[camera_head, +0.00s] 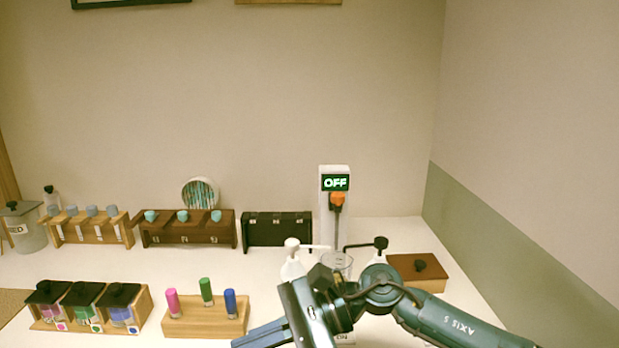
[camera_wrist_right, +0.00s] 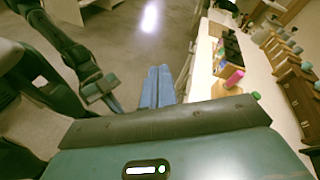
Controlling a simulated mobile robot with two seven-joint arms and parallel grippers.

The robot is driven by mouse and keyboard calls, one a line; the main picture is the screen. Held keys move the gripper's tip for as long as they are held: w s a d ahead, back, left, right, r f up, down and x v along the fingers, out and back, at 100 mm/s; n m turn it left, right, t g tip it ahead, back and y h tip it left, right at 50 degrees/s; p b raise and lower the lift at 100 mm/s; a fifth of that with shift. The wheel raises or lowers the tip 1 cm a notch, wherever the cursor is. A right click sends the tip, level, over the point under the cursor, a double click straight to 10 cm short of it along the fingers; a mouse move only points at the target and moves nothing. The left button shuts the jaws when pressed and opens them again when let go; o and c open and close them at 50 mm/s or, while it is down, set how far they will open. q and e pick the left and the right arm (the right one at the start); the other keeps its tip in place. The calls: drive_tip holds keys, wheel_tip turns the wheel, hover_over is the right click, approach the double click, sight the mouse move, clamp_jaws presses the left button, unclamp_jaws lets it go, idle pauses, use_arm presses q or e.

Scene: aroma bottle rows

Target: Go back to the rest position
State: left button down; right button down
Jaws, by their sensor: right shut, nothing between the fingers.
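My right gripper (camera_head: 262,335) is at the bottom of the head view, in front of the table's contents and right of the three-bottle stand. Its blue fingers are together and hold nothing. In the right wrist view the same fingers (camera_wrist_right: 156,88) show side by side, over the table's front edge and the floor. My right arm comes in from the lower right and hides part of the table. My left arm does not show in the head view.
A wooden stand (camera_head: 205,328) holds pink, green and blue bottles, with a black-lidded box row (camera_head: 88,310) left of it. Racks line the back. A white dispenser with an OFF sign (camera_head: 335,183), pump bottles and a wooden box (camera_head: 418,272) stand near my right arm.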

drive_tip(key=w+d+f+n+t+h, duration=0.1)
drive_tip(key=d+f+n+t, duration=0.35)
drive_tip(key=n+t, duration=0.8)
drive_tip(key=w+d+f+n+t+h, duration=0.15)
drive_tip(key=d+f+n+t, duration=0.5)
drive_tip(key=n, duration=1.15)
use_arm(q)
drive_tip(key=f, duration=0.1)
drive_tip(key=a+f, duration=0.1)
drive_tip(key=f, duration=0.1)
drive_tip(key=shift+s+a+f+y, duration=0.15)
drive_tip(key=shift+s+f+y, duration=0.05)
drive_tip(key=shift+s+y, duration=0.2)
use_arm(e)
drive_tip(key=s+d+f+m+g+h, duration=0.2)
drive_tip(key=s+d+f+m+h, duration=0.2)
drive_tip(key=s+f+m, duration=0.3)
drive_tip(key=s+d+f+m+g+h, duration=0.2)
drive_tip(key=s+d+f+m+h, duration=0.2)
drive_tip(key=s+d+f+m, duration=0.3)
wheel_tip(320, 180, down, 4)
drive_tip(key=m, duration=0.4)
drive_tip(key=shift+d+r+h, duration=0.15)
drive_tip(key=shift+h, duration=0.2)
